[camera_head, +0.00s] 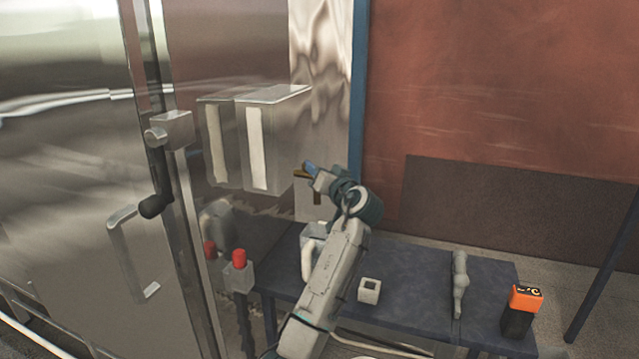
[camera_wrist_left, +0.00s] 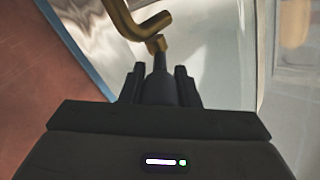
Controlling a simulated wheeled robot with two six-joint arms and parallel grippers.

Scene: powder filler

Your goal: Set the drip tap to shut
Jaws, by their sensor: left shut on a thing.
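The brass drip tap (camera_head: 301,173) sticks out beside the steel machine's right edge in the head view, with a short brass piece (camera_head: 317,197) pointing down. In the left wrist view its bent brass pipe (camera_wrist_left: 140,22) shows at the top, just beyond my fingertips. My left gripper (camera_head: 313,176) is at the tap. In the wrist view my left gripper (camera_wrist_left: 157,85) is shut on a slim dark part, seemingly the tap's lever, joined to the brass end. The fingers hide much of that part, so its exact angle is unclear. My right gripper is not in view.
The steel machine (camera_head: 75,150) with a door handle (camera_head: 125,255) fills the left. A box with a pale strip (camera_head: 275,140) and a red button (camera_head: 239,258) are near the arm. The low dark table (camera_head: 415,300) bears a white block (camera_head: 369,290) and an orange-black device (camera_head: 521,310).

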